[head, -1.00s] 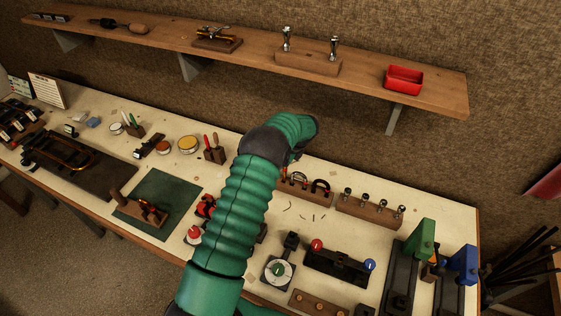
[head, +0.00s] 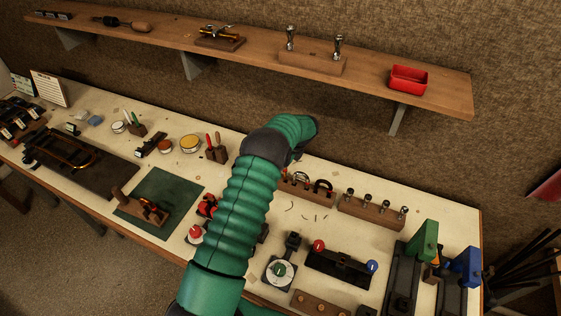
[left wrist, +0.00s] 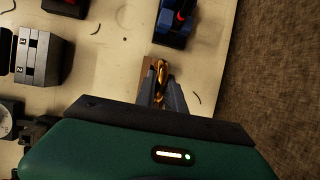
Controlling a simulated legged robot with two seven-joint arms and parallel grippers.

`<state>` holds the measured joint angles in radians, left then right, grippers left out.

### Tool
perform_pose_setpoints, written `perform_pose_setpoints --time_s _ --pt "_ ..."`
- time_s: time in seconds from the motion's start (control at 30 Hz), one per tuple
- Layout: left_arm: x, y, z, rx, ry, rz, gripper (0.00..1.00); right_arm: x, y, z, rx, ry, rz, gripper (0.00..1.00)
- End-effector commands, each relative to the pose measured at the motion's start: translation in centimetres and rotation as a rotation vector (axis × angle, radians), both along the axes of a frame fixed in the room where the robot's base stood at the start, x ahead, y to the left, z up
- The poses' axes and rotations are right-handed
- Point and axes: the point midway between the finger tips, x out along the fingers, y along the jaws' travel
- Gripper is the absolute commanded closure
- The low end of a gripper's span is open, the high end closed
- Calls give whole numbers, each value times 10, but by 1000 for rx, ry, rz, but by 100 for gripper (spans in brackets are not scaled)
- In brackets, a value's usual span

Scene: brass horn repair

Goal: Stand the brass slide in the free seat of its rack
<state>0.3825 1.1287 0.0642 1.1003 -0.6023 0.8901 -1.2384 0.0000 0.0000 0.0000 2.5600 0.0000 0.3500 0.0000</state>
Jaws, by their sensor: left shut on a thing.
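My left arm crosses the middle of the head view, and its bent wrist hides the gripper and what it holds. In the left wrist view my left gripper (left wrist: 162,92) is shut on the brass slide (left wrist: 161,73), a narrow golden piece between the fingertips. A brown wooden piece (left wrist: 146,74) shows right beside the slide; whether the slide touches it I cannot tell. In the head view a wooden rack (head: 318,197) with upright curved pieces (head: 323,185) stands just right of my wrist, its left end hidden. Which seat is free I cannot tell. My right gripper is not in view.
A wooden block with several metal pieces (head: 372,210) stands right of the rack. A black fixture with red and blue knobs (head: 340,264) lies in front. Thin dark scraps (head: 308,217) lie on the bench between. A wall shelf (head: 365,75) runs above the bench.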

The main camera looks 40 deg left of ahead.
Motion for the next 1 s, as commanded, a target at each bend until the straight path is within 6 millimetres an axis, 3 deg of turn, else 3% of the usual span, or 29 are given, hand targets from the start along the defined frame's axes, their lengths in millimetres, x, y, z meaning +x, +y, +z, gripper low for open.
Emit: perform_pose_setpoints --time_s 1.0 --pt "0 0 -26 1 -1 0 100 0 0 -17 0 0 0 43"
